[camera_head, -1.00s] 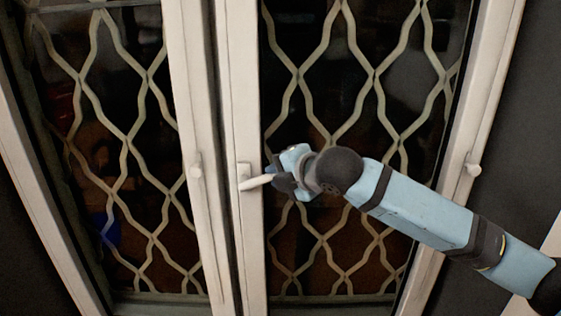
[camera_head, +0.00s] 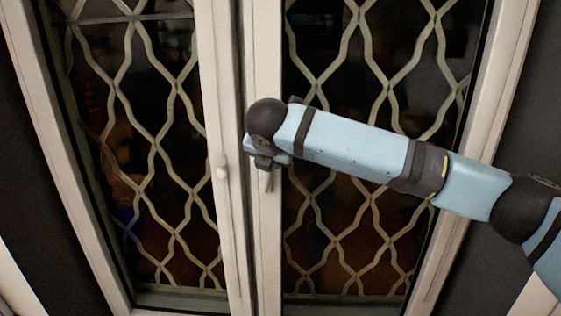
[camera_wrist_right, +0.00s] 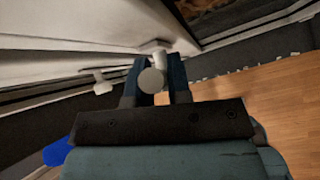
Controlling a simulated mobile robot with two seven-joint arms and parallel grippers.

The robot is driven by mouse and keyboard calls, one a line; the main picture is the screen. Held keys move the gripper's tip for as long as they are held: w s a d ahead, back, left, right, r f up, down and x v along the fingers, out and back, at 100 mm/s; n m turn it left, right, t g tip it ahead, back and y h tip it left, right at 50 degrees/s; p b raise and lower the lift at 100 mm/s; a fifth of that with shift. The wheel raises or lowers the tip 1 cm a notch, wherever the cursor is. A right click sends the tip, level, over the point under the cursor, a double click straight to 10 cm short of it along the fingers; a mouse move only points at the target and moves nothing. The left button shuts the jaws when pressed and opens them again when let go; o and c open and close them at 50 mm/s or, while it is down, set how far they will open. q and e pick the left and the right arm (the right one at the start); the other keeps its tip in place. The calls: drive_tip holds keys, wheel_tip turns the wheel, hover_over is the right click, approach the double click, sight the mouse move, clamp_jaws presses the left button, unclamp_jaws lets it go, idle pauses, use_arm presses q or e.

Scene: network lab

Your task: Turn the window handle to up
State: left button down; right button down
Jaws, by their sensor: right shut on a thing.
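The white window handle is hidden behind my right wrist in the head view. In the right wrist view the handle (camera_wrist_right: 152,80) shows its rounded end toward the camera, with its stem running back to the white window frame. My right gripper (camera_wrist_right: 154,88) has one finger on each side of the handle and is shut on it. In the head view the right gripper (camera_head: 266,166) is in front of the middle frame post, mostly covered by the wrist. Which way the handle points cannot be told there. My left gripper is not in view.
The window (camera_head: 240,240) has white frames and dark panes with wavy lattice bars. A wooden floor (camera_wrist_right: 255,100) shows in the wrist view.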

drive_tip(key=shift+a+r+n+h, duration=0.15)
drive_tip(key=shift+a+n+h, duration=0.25)
drive_tip(key=shift+a+h, duration=0.3)
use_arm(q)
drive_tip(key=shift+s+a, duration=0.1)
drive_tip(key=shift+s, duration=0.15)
use_arm(e)
drive_tip(key=shift+a+h, duration=0.2)
drive_tip(key=shift+h, duration=0.1)
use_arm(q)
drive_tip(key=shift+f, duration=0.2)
use_arm(e)
drive_tip(key=c, duration=1.1)
unclamp_jaws()
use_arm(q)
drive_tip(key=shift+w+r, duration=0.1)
